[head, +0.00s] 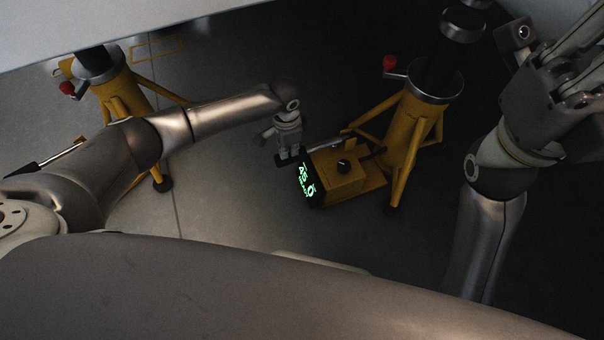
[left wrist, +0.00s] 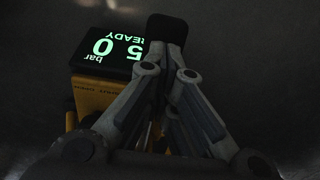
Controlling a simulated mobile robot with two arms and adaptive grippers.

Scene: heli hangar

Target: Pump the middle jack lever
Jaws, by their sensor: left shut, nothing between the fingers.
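The middle jack (head: 408,130) is a yellow tripod stand with a dark column in the head view. A yellow pump box (head: 350,176) with a black knob sits at its foot. A dark display with green digits (head: 308,184) faces its left end. It also shows upside down in the left wrist view (left wrist: 108,45), where READY can be read. My left gripper (head: 287,160) points down at the box's left end, close to the display; its fingers are together and empty (left wrist: 166,32). I cannot make out the jack lever clearly. My right gripper (head: 580,65) is at the upper right, its fingertips unclear.
Another yellow jack (head: 118,98) with a red knob (head: 67,88) stands at the left, partly behind my left arm. A red knob (head: 389,63) juts from the middle jack. A large pale surface (head: 180,18) overhangs the top. Open floor (head: 235,215) lies left of the pump box.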

